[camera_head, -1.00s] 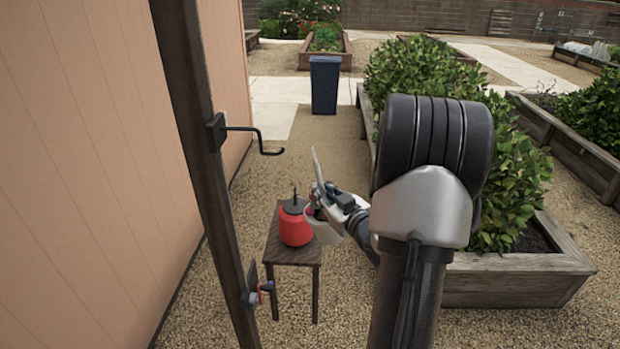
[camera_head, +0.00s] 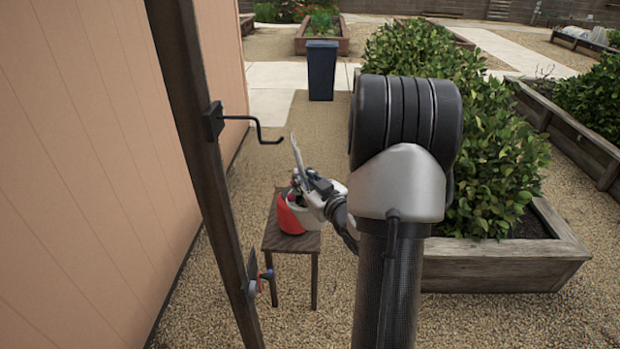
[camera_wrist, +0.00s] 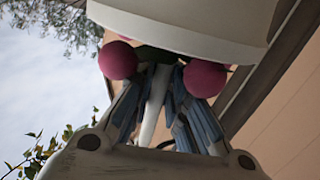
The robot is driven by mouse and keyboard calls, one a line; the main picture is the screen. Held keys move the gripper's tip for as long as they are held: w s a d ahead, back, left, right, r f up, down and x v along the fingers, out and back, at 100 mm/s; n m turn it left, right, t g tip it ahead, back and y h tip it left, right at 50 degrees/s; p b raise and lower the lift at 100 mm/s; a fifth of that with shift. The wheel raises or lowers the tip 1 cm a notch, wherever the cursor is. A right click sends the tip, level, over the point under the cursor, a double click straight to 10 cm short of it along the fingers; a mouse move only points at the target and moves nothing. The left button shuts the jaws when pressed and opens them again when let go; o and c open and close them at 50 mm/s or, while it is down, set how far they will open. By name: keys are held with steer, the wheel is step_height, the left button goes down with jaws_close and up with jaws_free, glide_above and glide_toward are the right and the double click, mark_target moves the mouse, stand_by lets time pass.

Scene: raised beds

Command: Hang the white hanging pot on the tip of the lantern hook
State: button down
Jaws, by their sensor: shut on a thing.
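The white hanging pot (camera_head: 309,214) is held up by my gripper (camera_head: 303,180), in front of the small table in the head view. In the wrist view the pot's pale wall (camera_wrist: 190,22) fills the top, with pink round things at its rim. My gripper (camera_wrist: 156,95) is shut on the pot's pale hanger strip (camera_wrist: 152,108), whose upper part rises above the gripper in the head view. The black lantern hook (camera_head: 259,132) juts right from a dark post, its tip bent up slightly. The hanger's top is just right of the tip in the picture; the depth gap is unclear.
The dark post (camera_head: 190,110) stands by the peach wall (camera_head: 70,150), with a small fitting lower down. A red container (camera_head: 287,217) stands on the wooden table (camera_head: 282,240), partly hidden by the pot. A planted raised bed (camera_head: 500,270) lies right. A dark blue bin (camera_head: 321,70) stands behind.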

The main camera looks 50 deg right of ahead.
steer(key=shift+w+a+f+p, duration=0.1)
steer(key=shift+w+a+p, duration=0.25)
steer(key=shift+w+a, duration=1.3)
steer(key=shift+w+a+f+b, duration=0.2)
steer(key=shift+w+f+b, duration=0.35)
steer(key=shift+b, duration=0.55)
steer(key=c, duration=1.5)
jaws_free()
steer(key=shift+s, duration=0.15)
